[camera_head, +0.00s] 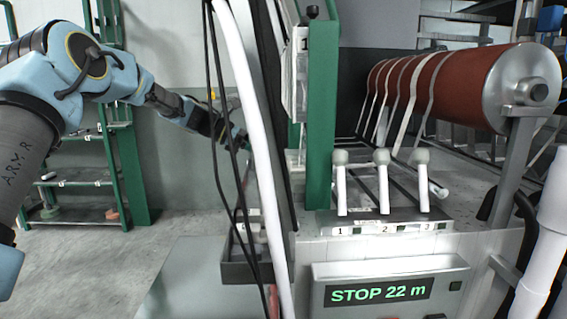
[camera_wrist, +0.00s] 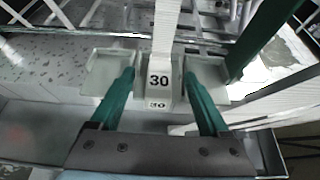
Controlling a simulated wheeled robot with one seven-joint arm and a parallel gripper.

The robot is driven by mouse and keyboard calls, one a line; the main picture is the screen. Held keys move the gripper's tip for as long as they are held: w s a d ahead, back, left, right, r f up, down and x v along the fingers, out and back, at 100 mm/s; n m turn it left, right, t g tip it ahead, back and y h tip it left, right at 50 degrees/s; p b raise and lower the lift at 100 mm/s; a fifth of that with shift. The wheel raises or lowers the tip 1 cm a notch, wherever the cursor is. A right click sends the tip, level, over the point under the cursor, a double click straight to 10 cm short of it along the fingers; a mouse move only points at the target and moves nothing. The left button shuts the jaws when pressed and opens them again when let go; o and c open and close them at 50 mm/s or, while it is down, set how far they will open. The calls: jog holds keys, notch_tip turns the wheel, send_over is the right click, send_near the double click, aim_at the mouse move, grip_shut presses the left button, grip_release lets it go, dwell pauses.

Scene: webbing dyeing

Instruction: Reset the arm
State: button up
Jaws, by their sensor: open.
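My arm reaches in from the left in the head view. My gripper (camera_head: 238,140) is partly hidden there behind a white pipe and dark cables. In the wrist view my gripper (camera_wrist: 161,72) shows two green fingers spread apart. A white piece marked "30" (camera_wrist: 159,82) lies in line with the gap between them. The fingers do not appear closed on it. I cannot tell how far beyond the fingertips it is, or whether they touch anything.
The white pipe (camera_head: 245,110) and cables stand close to my gripper. A green post (camera_head: 321,110) is just right. A machine with three levers (camera_head: 382,180), a "STOP 22 m" display (camera_head: 378,293) and a red-brown roller (camera_head: 455,88) fills the right. Floor (camera_head: 100,265) is clear at lower left.

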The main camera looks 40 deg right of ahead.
jog(key=b+v, duration=0.1)
jog(key=v, duration=0.4)
jog(key=shift+w+a+r, duration=0.15)
jog(key=shift+w+a, duration=0.1)
jog(key=shift+a, duration=0.05)
jog(key=w+a+f+m+t+y, duration=0.15)
jog(key=a+f, duration=0.25)
jog(key=a, duration=0.5)
jog(key=a+f+m+t+y, duration=0.2)
jog(key=a+f+t, duration=0.15)
jog(key=a, duration=0.55)
jog(key=w+a+f+m+t+y, duration=0.1)
jog(key=a+f+t+y, duration=0.1)
jog(key=a+f, duration=0.5)
jog(key=s+a+f+m+t+y, duration=0.1)
jog(key=s+a, duration=0.4)
jog(key=a, duration=0.8)
jog(key=s+a+f+m+t+y, duration=0.1)
jog(key=s+a+m, duration=0.5)
jog(key=a, duration=0.7)
jog(key=shift+s+a+f+t+y, duration=0.35)
jog(key=shift+f+y, duration=0.3)
jog(key=shift+y, duration=0.5)
jog(key=shift+o, duration=0.4)
jog(key=shift+w, duration=0.15)
